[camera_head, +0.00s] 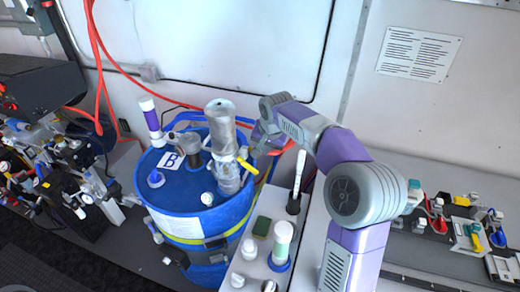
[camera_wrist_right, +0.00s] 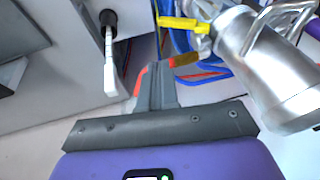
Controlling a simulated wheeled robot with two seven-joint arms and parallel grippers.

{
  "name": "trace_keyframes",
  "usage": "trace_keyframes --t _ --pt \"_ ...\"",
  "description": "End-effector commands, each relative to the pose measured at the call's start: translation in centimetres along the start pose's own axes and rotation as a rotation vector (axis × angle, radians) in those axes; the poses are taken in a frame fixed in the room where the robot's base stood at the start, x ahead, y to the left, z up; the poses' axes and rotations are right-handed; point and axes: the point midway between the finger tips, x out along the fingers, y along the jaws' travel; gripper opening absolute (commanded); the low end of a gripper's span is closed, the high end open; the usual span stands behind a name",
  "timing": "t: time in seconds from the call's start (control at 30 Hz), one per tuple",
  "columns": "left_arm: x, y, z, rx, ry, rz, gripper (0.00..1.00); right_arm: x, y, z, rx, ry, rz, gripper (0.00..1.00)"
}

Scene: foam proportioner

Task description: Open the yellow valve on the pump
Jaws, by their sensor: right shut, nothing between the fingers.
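A silver metal pump (camera_head: 220,130) stands upright on a blue drum (camera_head: 170,196) in the head view. The yellow valve handle (camera_head: 245,164) sticks out from the pump's right side, low on its body. In the right wrist view the yellow valve handle (camera_wrist_right: 184,25) shows at the top, beside the shiny pump body (camera_wrist_right: 268,68). My right gripper (camera_head: 257,146) is just right of the pump, close to the valve. Its shut, empty fingers (camera_wrist_right: 160,72) point towards the handle, with a visible gap between them. My left gripper is not in view.
A black-and-white stick-like tool (camera_head: 297,184) stands on a grey counter right of the drum. White-capped containers (camera_head: 282,240) stand nearer. Red hoses (camera_head: 95,45) run along the wall at left. Fittings crowd the left side and the right counter.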

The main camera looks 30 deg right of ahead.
Motion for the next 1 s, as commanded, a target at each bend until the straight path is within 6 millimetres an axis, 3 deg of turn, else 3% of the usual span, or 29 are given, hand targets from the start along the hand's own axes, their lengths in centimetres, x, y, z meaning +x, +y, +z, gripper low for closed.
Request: trace_keyframes --t 0.3,0.5,0.7,1.0 --pt "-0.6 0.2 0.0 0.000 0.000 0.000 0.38 7.0 0.1 0.1 -0.002 -0.005 0.003 0.00" --pt "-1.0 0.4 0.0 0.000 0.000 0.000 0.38 10.0 -1.0 0.6 -0.004 -0.004 -0.001 0.00" --pt "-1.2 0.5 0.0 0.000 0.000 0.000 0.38 11.4 -1.6 1.0 -0.003 0.000 -0.002 0.00" --pt "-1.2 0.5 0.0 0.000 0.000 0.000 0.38 11.6 -1.7 1.0 -0.003 0.000 -0.002 0.00"
